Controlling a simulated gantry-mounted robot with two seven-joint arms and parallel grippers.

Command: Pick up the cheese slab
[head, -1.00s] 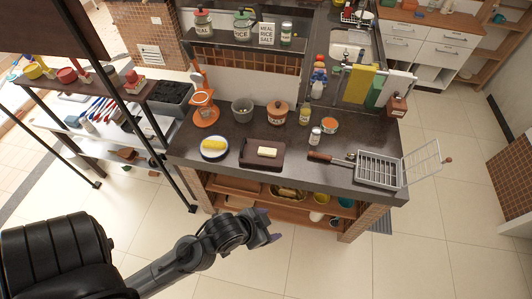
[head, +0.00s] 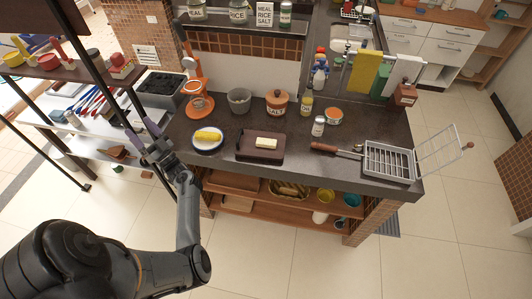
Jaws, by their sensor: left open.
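The cheese slab (head: 266,143) is a small pale yellow block. It lies on a dark brown tray (head: 259,154) near the front edge of the dark counter. My left gripper (head: 148,137) is raised in front of the counter's left end, to the left of the tray and well apart from the cheese. Its fingers point up and away from me, and it is open with nothing seen between them. My right gripper is not in view.
A white plate with a blue rim (head: 208,147) holding yellow corn (head: 208,135) stands left of the tray. A wire grill basket (head: 388,162) lies at the right.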

